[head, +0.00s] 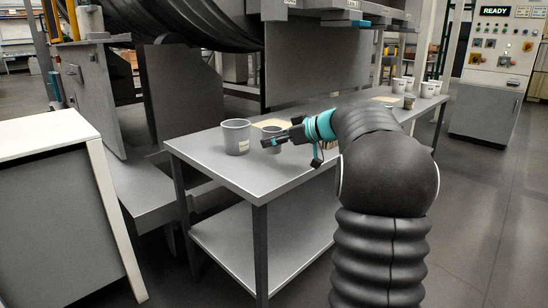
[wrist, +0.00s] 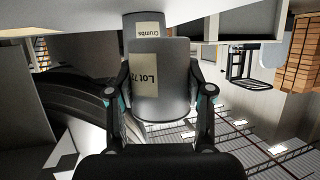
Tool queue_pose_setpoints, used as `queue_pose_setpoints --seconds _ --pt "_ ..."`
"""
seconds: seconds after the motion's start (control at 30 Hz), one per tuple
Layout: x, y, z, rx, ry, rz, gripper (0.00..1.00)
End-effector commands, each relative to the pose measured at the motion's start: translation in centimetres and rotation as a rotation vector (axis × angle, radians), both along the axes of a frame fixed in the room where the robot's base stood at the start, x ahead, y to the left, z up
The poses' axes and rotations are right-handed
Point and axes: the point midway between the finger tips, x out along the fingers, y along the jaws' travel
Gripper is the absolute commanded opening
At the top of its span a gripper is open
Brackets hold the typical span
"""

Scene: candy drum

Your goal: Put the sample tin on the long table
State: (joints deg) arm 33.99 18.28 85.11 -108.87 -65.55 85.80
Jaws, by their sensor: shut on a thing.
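The sample tin is a small grey tin (head: 270,134) with a cream label reading "Lot 72", which shows large in the wrist view (wrist: 176,95). My gripper (head: 277,142) is shut on it, with one finger on each side in the wrist view (wrist: 160,82). The tin is upright over the near end of the long grey table (head: 215,172). I cannot tell whether its base touches the top. Part of the tin is hidden behind my gripper in the head view.
A larger grey bucket (head: 236,138) stands just left of the tin; its label reads "Crumbs" in the wrist view (wrist: 147,18). Several white cups (head: 428,89) stand at the table's far end. A white-topped cabinet (head: 40,132) is at left. The table's near front corner is bare.

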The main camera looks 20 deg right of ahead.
Motion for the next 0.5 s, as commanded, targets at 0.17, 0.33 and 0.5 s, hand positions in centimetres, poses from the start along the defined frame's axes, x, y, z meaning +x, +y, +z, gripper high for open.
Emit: queue_pose_setpoints --seconds 0.17,0.33,0.5 --pt "-0.1 0.2 -1.2 0.002 0.003 0.000 0.20" --pt "-0.1 0.2 -3.6 0.001 0.003 -0.001 0.20" --pt "-0.1 0.1 -4.1 0.000 0.000 -0.001 0.20"
